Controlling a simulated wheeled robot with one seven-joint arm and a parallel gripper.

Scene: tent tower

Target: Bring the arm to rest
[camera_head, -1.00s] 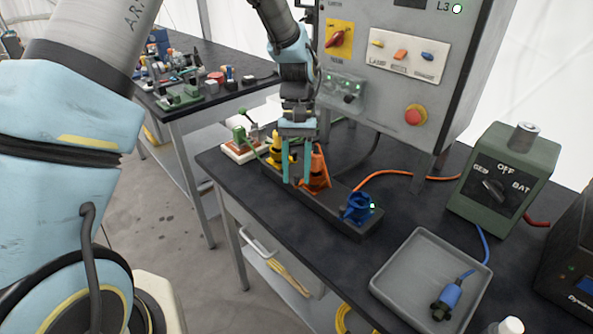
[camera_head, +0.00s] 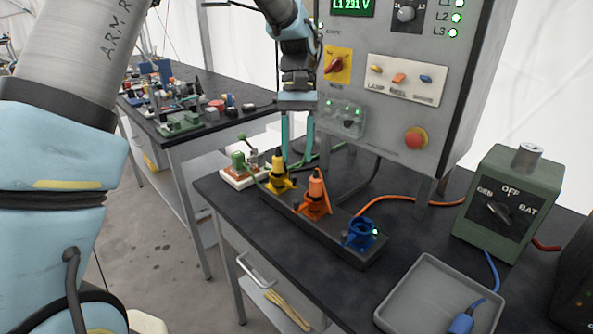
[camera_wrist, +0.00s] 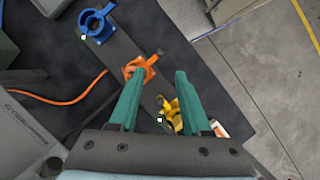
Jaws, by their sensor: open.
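My gripper (camera_head: 298,158) has two teal fingers, spread apart with nothing between them. In the head view it hangs pointing down, above and behind the dark socket strip (camera_head: 331,231). The strip carries a yellow connector (camera_head: 279,178), an orange connector (camera_head: 316,197) and a blue socket (camera_head: 359,233) with a small lit lamp. In the wrist view my gripper (camera_wrist: 162,92) shows open over the strip. The orange connector (camera_wrist: 140,68) shows near the left finger, the yellow connector (camera_wrist: 172,115) between the fingers' line of sight, and the blue socket (camera_wrist: 97,24) farther off.
A grey panel (camera_head: 390,135) with switches and a red button stands close behind my gripper. A green box (camera_head: 510,200) with a dial and a grey tray (camera_head: 432,300) with a blue plug (camera_head: 461,324) are at right. A second table (camera_head: 235,115) with clutter is behind left.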

